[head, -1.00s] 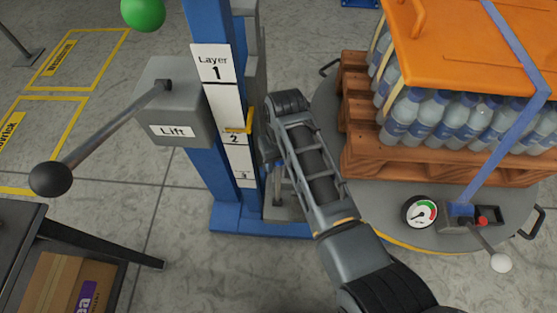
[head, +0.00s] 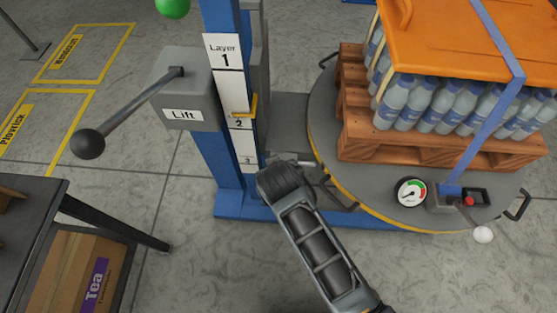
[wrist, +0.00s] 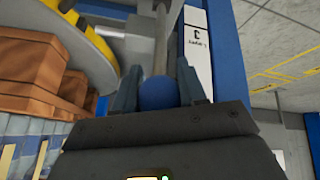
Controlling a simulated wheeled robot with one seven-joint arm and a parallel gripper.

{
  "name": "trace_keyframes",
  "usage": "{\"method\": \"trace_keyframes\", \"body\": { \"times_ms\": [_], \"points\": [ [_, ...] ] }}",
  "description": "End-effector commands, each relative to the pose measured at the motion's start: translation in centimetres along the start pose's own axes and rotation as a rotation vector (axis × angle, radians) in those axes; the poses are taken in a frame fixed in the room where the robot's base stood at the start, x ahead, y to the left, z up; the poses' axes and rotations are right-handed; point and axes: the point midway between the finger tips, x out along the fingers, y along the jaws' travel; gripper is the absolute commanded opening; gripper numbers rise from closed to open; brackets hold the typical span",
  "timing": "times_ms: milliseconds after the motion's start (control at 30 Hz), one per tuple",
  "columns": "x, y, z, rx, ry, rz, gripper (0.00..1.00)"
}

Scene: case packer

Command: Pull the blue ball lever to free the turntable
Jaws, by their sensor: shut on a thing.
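The blue ball (wrist: 158,94) of the lever shows in the wrist view, at the end of a grey rod (wrist: 160,45). My gripper (wrist: 155,90) is shut on the ball, with one finger on each side of it. In the head view my arm hides the ball and the gripper's fingers. The round grey turntable (head: 325,125) stands at the right in the head view and bears a wooden pallet (head: 400,150) of bottles under an orange cover (head: 455,45).
A blue post (head: 222,150) with a layer scale stands left of the turntable. The lift box (head: 185,90) has a lever with a black ball (head: 88,144). A gauge (head: 410,192) and a white-knobbed lever (head: 484,235) sit at the turntable's front. A dark table (head: 30,210) stands lower left.

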Motion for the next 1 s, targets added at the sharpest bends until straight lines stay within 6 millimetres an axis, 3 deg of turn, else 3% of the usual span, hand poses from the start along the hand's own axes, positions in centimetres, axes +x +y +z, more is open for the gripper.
{"method": "trace_keyframes", "body": {
  "times_ms": [333, 800, 833, 1000],
  "points": [
    [-0.6, -0.8, 1.6, -0.001, 0.013, 0.007, 0.0],
    [-0.6, -0.9, 1.9, -0.001, 0.01, 0.005, 0.0],
    [-0.6, -0.9, 1.9, -0.001, 0.01, 0.005, 0.43],
    [-0.6, -0.9, 1.9, -0.001, 0.012, 0.006, 0.59]
  ]
}}
